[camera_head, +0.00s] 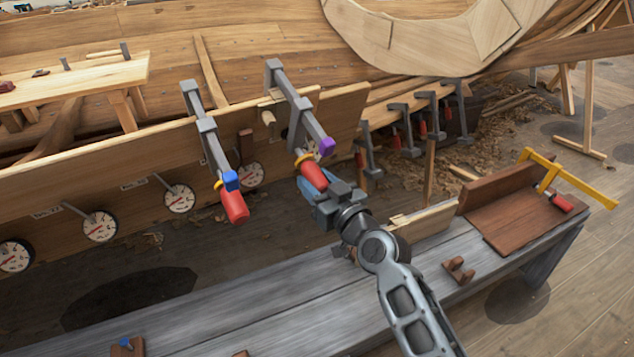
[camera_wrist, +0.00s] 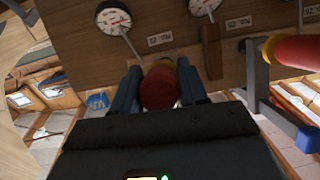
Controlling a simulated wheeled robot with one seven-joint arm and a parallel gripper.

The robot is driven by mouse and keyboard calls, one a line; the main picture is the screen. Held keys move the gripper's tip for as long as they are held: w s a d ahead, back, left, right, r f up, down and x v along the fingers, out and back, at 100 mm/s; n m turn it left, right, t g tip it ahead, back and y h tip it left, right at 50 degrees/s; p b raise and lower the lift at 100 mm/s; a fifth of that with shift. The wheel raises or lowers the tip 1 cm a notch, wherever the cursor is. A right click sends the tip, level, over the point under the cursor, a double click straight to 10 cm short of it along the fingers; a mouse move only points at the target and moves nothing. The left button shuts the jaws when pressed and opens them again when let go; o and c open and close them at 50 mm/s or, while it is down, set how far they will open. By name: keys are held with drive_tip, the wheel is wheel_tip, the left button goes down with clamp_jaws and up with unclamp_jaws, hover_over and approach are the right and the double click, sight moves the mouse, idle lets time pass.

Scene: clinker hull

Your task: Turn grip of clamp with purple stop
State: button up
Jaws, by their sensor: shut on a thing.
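The clamp with the purple stop (camera_head: 326,146) hangs on the plank edge, its grey bar (camera_head: 284,82) slanting down toward me. Its red grip (camera_head: 313,175) sits below the stop, with a yellow collar behind it. My gripper (camera_head: 318,190) is shut on that red grip. In the wrist view the grip (camera_wrist: 159,88) lies between my two blue fingers (camera_wrist: 159,90), seen nearly end-on. The fingers hide part of the grip's sides. The clamp's jaw is too far behind to show in the wrist view.
A second clamp with a blue stop (camera_head: 231,180) and red grip (camera_head: 234,206) hangs close on the left. Several dial gauges (camera_head: 180,198) line the plank (camera_head: 120,165). A grey bench (camera_head: 250,318) lies below my arm. More clamps (camera_head: 402,128) hang at the right.

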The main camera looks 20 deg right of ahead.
drive_tip(key=shift+c, duration=0.6)
drive_tip(key=shift+f+b, duration=0.1)
drive_tip(key=shift+b, duration=0.35)
drive_tip(key=m+y+b, duration=0.1)
drive_tip(key=b, duration=0.1)
drive_tip(key=shift+f+b, duration=0.2)
drive_tip(key=shift+b, duration=0.15)
drive_tip(key=m+y+b, duration=0.1)
drive_tip(key=b, duration=0.2)
drive_tip(key=shift+y, duration=0.3)
drive_tip(key=m+b, duration=0.1)
drive_tip(key=b, duration=0.1)
drive_tip(key=m+y+b, duration=0.1)
drive_tip(key=shift+a+r+m+y+b, duration=0.1)
drive_tip(key=shift+r+m+y+b, duration=0.05)
drive_tip(key=shift+m+y+b, duration=0.2)
drive_tip(key=shift+r+m+y+b, duration=0.15)
drive_tip(key=shift+m+y+b, duration=0.1)
drive_tip(key=shift+y+b, duration=0.15)
